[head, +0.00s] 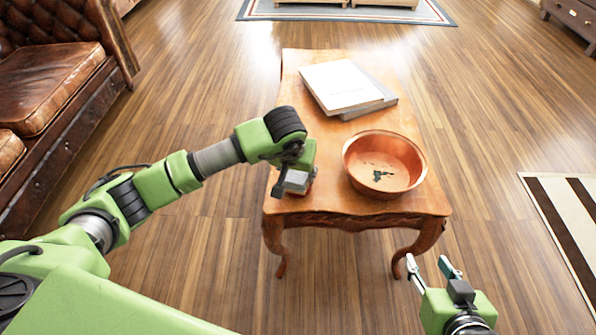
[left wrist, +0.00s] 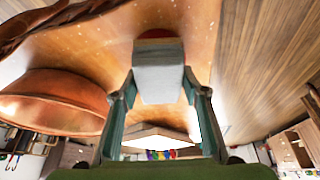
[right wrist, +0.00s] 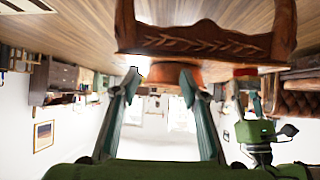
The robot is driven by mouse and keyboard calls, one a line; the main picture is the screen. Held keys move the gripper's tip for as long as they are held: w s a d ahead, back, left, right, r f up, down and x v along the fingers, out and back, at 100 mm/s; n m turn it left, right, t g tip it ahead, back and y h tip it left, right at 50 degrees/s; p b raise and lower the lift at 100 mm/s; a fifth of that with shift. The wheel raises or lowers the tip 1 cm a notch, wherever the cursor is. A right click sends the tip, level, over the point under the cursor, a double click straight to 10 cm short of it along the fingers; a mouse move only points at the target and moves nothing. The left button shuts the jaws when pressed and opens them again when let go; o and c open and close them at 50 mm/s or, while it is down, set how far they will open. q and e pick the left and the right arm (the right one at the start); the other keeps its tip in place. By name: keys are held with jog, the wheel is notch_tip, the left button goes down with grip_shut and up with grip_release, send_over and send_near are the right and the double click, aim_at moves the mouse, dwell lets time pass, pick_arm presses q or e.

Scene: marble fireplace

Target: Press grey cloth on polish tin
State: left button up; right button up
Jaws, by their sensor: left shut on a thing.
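My left gripper (head: 293,168) is shut on the grey cloth (head: 297,181), a block-like folded piece, at the near left corner of the wooden table. The cloth shows between the fingers in the left wrist view (left wrist: 158,82). The red polish tin (head: 311,188) is mostly hidden behind the cloth and gripper in the head view; its red top edge shows just beyond the cloth in the left wrist view (left wrist: 156,34). I cannot tell whether cloth and tin touch. My right gripper (head: 434,267) is open and empty, in front of the table's near right corner.
A copper bowl (head: 408,172) with dark patches inside stands on the table (head: 300,77), right of my left gripper. A white book (head: 340,86) lies on a grey one (head: 385,98) at the back. A leather sofa (head: 45,85) stands at the left. The floor around is clear.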

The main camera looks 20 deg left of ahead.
pick_arm(q)
jog(key=shift+r+p, duration=0.45)
jog(key=shift+r, duration=0.25)
jog(key=shift+r+p, duration=0.3)
jog(key=shift+r, duration=0.15)
jog(key=shift+r+p, duration=0.4)
jog(key=shift+r, duration=0.25)
jog(key=shift+r+p, duration=0.4)
jog(key=shift+r, duration=0.3)
jog(key=shift+r+p, duration=0.3)
jog(key=shift+r, duration=0.05)
jog(key=shift+r+p, duration=0.3)
jog(key=shift+r, duration=0.35)
pick_arm(e)
jog(key=s+d+f+g+h, duration=0.1)
jog(key=s+d+f+g, duration=0.1)
jog(key=s, duration=0.5)
jog(key=s+d+f+g, duration=0.2)
jog(key=s+f+g, duration=0.1)
jog(key=s+g, duration=0.2)
jog(key=shift+s+d+f+h, duration=0.3)
jog(key=shift+s+h, duration=0.1)
jog(key=shift+s, duration=0.6)
jog(key=shift+w+r, duration=0.15)
